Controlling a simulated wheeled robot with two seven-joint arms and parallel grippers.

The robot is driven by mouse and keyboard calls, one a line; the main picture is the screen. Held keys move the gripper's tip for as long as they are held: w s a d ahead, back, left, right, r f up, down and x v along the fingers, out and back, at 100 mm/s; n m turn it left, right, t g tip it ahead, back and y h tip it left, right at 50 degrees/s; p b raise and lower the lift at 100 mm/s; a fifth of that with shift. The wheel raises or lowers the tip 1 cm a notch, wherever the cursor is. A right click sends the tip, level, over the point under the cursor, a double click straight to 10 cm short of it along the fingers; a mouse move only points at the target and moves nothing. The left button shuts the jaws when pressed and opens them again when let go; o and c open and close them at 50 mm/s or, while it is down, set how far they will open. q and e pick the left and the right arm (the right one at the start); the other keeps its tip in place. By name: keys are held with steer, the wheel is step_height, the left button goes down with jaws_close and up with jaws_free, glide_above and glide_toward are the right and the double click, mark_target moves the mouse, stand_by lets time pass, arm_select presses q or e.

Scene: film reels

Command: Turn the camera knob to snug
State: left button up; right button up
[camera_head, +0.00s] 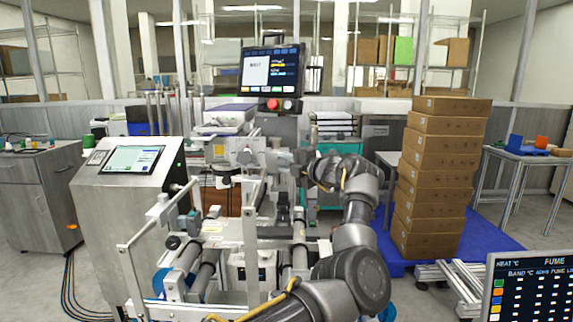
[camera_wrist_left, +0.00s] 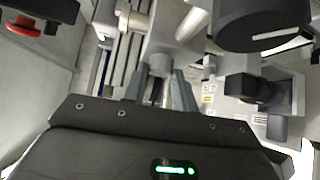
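In the left wrist view a large black round knob (camera_wrist_left: 240,22) with a white line fills the upper right. A smaller black knob (camera_wrist_left: 243,88) with a pale mark sits below it. I cannot tell for sure which is the camera knob. My left gripper (camera_wrist_left: 158,82) has its two grey fingers apart, to the left of both knobs. A grey metal bracket (camera_wrist_left: 170,35) lies at or just beyond the fingertips; contact cannot be told. In the head view my left gripper (camera_head: 303,166) is at the right of the machine's upper bar (camera_head: 240,150), partly hidden by its wrist. My right gripper is out of view.
The machine frame (camera_head: 250,230) with rollers stands in front. Stacked cartons (camera_head: 435,180) on a blue pallet (camera_head: 390,245) stand right.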

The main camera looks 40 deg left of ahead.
arm_select(q)
steer(key=c, duration=0.5)
steer(key=shift+f, duration=0.1)
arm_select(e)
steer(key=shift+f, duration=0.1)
arm_select(q)
steer(key=m+y+b, duration=0.1)
steer(key=m+y, duration=0.1)
steer(key=shift+f+m+y+b, duration=0.3)
steer(key=shift+m+b, duration=0.1)
steer(key=shift+m+t+y+b, duration=0.3)
steer(key=shift+m+t+y, duration=0.4)
steer(key=shift+m, duration=0.3)
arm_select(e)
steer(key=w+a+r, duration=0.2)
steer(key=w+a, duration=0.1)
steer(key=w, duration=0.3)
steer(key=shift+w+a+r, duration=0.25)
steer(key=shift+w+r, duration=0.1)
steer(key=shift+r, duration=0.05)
arm_select(q)
steer(key=o, duration=1)
